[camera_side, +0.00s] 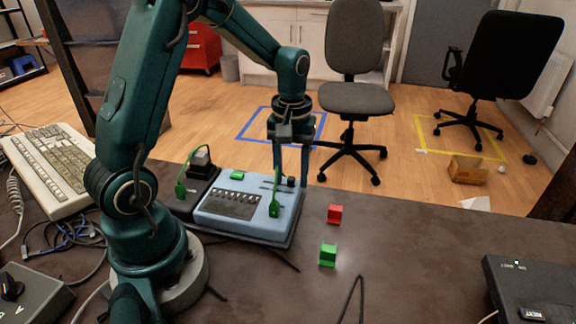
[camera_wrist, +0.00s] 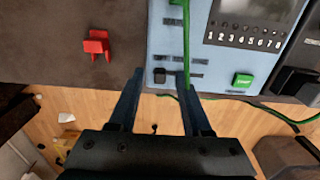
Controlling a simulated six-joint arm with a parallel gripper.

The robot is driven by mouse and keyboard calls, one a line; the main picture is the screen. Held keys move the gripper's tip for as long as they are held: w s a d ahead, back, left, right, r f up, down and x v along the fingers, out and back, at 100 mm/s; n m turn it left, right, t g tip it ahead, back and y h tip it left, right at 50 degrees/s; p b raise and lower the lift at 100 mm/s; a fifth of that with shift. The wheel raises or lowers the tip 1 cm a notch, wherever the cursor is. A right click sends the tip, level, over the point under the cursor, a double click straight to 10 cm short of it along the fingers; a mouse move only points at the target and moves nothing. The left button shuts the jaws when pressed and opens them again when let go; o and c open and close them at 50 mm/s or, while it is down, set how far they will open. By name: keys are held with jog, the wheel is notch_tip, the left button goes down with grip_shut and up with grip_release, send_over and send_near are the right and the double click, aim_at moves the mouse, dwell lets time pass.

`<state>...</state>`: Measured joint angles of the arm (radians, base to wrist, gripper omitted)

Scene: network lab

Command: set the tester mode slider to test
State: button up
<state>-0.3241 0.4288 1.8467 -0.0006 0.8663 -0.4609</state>
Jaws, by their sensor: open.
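The light-blue tester (camera_side: 218,210) lies on the dark bench in the side view and fills the upper middle of the wrist view (camera_wrist: 210,65). Its mode slider has a small dark knob (camera_wrist: 160,76), seen near the tester's edge; it also shows in the side view (camera_side: 291,181). Small printed labels lie beside the slider, too blurred to read surely. My gripper (camera_wrist: 160,80) is open, pointing down, with one finger on each side of the knob. It also shows at the tester's far right corner (camera_side: 290,172). Finger contact with the knob cannot be told.
A green cable (camera_side: 274,200) rises from the tester close to my gripper. A green button (camera_wrist: 243,80) sits further along the panel. A red block (camera_side: 335,214) and a green block (camera_side: 328,254) are on the bench to the right. A keyboard (camera_side: 55,165) lies left.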

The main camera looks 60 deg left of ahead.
grip_shut()
jog(key=shift+r, duration=0.1)
dwell(1.2)
